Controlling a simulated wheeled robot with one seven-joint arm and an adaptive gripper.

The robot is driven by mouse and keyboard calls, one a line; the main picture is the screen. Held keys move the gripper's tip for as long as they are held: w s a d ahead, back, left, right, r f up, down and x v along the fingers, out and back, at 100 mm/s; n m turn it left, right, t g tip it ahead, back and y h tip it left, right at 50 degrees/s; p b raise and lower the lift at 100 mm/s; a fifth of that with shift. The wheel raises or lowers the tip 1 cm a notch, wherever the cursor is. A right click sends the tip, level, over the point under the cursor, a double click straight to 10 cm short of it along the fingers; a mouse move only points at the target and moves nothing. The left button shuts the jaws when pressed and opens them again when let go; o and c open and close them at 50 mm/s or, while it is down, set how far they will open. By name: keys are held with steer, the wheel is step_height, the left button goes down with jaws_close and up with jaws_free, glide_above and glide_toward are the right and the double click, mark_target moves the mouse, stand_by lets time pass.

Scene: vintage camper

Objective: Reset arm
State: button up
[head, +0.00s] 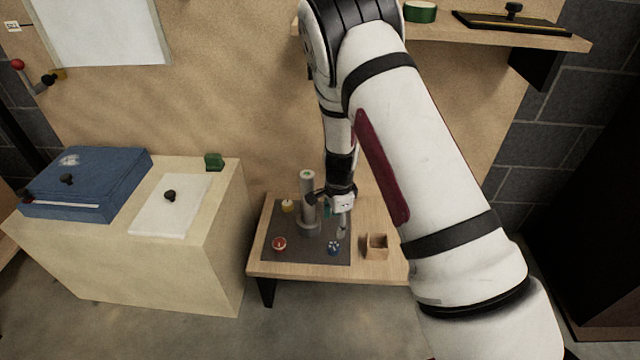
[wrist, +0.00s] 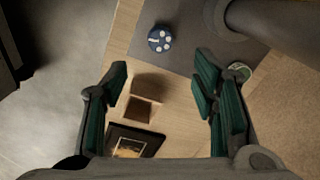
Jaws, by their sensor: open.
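My white arm reaches down from the upper middle of the head view. My gripper (head: 338,222) hangs over the low wooden table (head: 290,270), just right of a grey upright cylinder (head: 308,190). In the wrist view my gripper (wrist: 163,90) is open, its green-padded fingers wide apart with nothing between them in its grasp. Below the fingers are a small open wooden box (wrist: 145,105) and a blue round piece with white spots (wrist: 160,39). The far right part of the table is hidden behind my arm in the head view.
A dark mat (head: 270,255) on the table bears a red round piece (head: 279,243) and a yellowish one (head: 288,206). A dark-framed item (wrist: 133,143) lies near the box. Left stands a pale cabinet (head: 130,260) with a blue case (head: 85,183). A wall shelf (head: 480,36) is upper right.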

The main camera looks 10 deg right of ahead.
steer(key=s+a+r+n+y, duration=0.1)
steer(key=s+a+r+n, duration=0.1)
steer(key=r, duration=0.6)
steer(key=s+a+r+n+y, duration=0.1)
steer(key=s+r+n, duration=0.1)
steer(key=r, duration=0.5)
steer(key=s+a+r+n, duration=0.1)
steer(key=s+r+n, duration=0.5)
steer(key=s+r, duration=0.9)
steer(key=s+d+r+n+h, duration=0.1)
steer(key=s+d+r+n, duration=0.15)
steer(key=s, duration=0.85)
steer(key=s+d+r+n+h, duration=0.1)
steer(key=s+r+n, duration=0.3)
steer(key=s, duration=0.7)
step_height(320, 180, up, 32)
steer(key=t+p, duration=0.3)
steer(key=p, duration=2.7)
steer(key=shift+d+f+t, duration=0.2)
steer(key=shift+d+t, duration=0.1)
steer(key=shift+d, duration=0.1)
steer(key=shift+n, duration=0.25)
